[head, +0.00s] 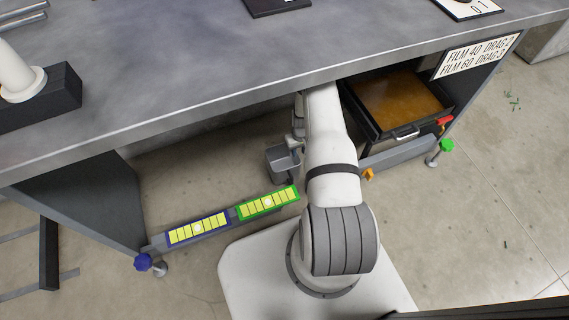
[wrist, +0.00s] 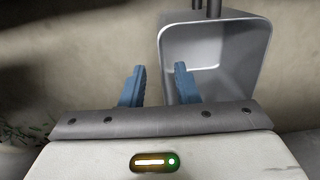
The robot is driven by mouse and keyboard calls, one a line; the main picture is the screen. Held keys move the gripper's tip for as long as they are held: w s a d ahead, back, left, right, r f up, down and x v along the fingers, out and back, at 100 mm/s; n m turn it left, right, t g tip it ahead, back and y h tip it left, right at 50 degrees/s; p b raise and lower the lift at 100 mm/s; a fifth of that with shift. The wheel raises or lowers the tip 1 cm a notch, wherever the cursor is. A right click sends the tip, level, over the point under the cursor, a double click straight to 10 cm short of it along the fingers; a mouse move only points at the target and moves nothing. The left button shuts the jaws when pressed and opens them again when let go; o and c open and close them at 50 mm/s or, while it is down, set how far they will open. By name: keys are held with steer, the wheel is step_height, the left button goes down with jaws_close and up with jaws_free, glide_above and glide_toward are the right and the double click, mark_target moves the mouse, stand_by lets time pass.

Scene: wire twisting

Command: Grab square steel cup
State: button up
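The square steel cup (wrist: 252,62) is a grey, open-topped box in the right half of the wrist view, with its opening toward the camera. In the head view the cup (head: 283,166) hangs below the table edge, left of my arm. My gripper (wrist: 160,68) is open, with two blue fingers apart and nothing seen between them but the cup's left rim. The left finger is outside the cup's left wall; the right finger overlaps the cup's opening. I cannot tell whether either touches it. In the head view my gripper is mostly hidden by my arm.
Two dark rods (wrist: 205,8) rise at the cup's far rim. The grey table (head: 220,75) overhangs the area. A low rail carries a blue-framed panel (head: 198,228) and a green-framed panel (head: 268,203). An open drawer (head: 400,105) is right of my arm.

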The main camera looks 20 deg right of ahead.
mark_target(297, 158)
steer(key=f+b, duration=0.1)
steer(key=f, duration=0.1)
steer(key=f+b, duration=0.1)
steer(key=f, duration=0.2)
steer(key=w+f+b, duration=0.1)
steer(key=f, duration=0.2)
steer(key=shift+r, duration=0.1)
jaws_close()
stand_by(0.4)
